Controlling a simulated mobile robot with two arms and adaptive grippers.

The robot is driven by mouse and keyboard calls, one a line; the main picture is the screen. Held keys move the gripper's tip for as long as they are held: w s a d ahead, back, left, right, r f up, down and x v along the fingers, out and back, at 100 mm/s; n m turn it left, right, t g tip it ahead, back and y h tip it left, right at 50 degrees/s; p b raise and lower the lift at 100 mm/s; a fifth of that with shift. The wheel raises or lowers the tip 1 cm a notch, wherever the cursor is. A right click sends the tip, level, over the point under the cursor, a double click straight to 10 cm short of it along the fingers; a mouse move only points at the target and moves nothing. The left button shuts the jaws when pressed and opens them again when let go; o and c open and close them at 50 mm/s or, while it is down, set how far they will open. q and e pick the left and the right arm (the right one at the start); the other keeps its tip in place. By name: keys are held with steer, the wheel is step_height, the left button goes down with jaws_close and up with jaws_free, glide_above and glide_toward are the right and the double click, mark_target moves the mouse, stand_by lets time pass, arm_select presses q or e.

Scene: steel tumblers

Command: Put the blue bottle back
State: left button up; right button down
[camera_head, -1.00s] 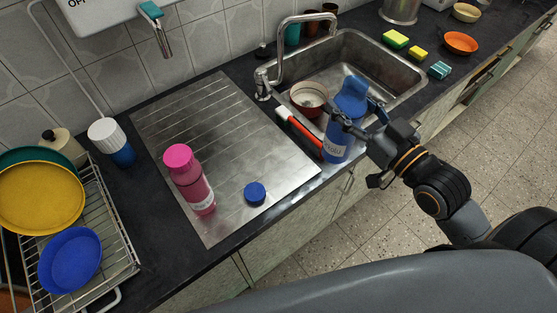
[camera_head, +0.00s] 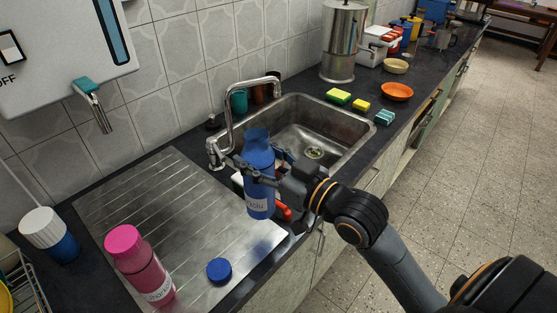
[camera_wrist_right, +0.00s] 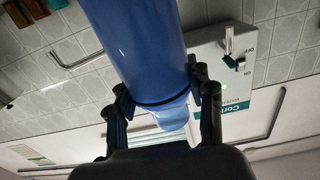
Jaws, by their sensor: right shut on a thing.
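The blue bottle (camera_head: 259,193) has a white label low on its side and stands roughly upright in the head view, in front of the sink's near left corner. My right gripper (camera_head: 262,168) is shut around its upper part. In the right wrist view the blue bottle (camera_wrist_right: 140,40) fills the top middle, between the two fingers of my right gripper (camera_wrist_right: 160,100). A blue cap (camera_head: 219,271) lies on the steel drainboard (camera_head: 165,195). Whether the bottle touches the surface below is hard to tell. My left gripper is not in view.
A pink bottle (camera_head: 140,268) stands on the drainboard's left part. A white-and-blue container (camera_head: 50,234) is at the far left. The sink (camera_head: 335,125) has a tall faucet (camera_head: 228,115). A red-handled thing (camera_head: 283,212) is partly hidden behind the bottle. Sponges (camera_head: 338,97) and an orange bowl (camera_head: 397,91) are beyond.

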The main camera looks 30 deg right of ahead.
steer(key=w+a+f, duration=0.3)
steer(key=a+f, duration=0.1)
steer(key=f, duration=0.5)
steer(key=shift+w+a, duration=0.25)
steer(key=shift+a, duration=0.05)
steer(key=shift+b, duration=0.35)
steer(key=c, duration=0.5)
jaws_free()
steer(key=shift+f, duration=0.15)
steer(key=shift+b+v, duration=0.85)
steer(key=shift+v, duration=5.2)
